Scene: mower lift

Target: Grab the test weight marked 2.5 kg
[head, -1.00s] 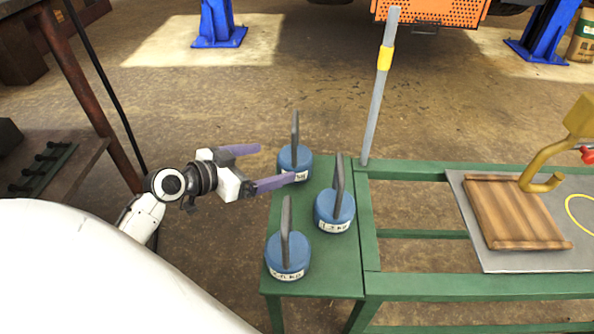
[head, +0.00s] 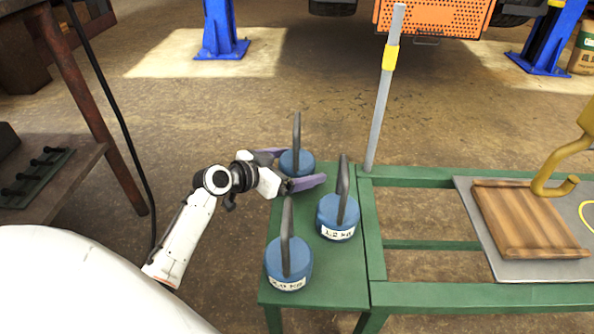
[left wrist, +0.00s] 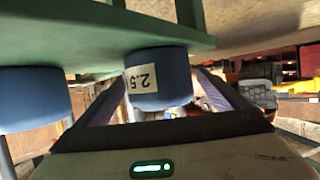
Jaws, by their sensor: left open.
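The weight marked 2.5 (left wrist: 160,82) is a blue cylinder with a white label. In the left wrist view it shows between the two purple fingers. In the head view this weight (head: 297,160) stands upright at the back of the green stand, its grey handle up and its label hidden by my near finger. My left gripper (head: 302,166) is open, with a finger on either side of the blue body; I cannot tell whether they touch it. A second blue weight (head: 338,215), its label seemingly 1.2 kg, stands just front right. A third (head: 288,262) stands at the front, its label hard to read. My right gripper is out of view.
The green stand (head: 345,285) joins a green frame on the right. A grey pole with a yellow band (head: 390,58) rises behind it. A wooden board (head: 525,222) lies on a grey plate, below a yellow hook (head: 560,186). A brown bench (head: 75,178) is at left.

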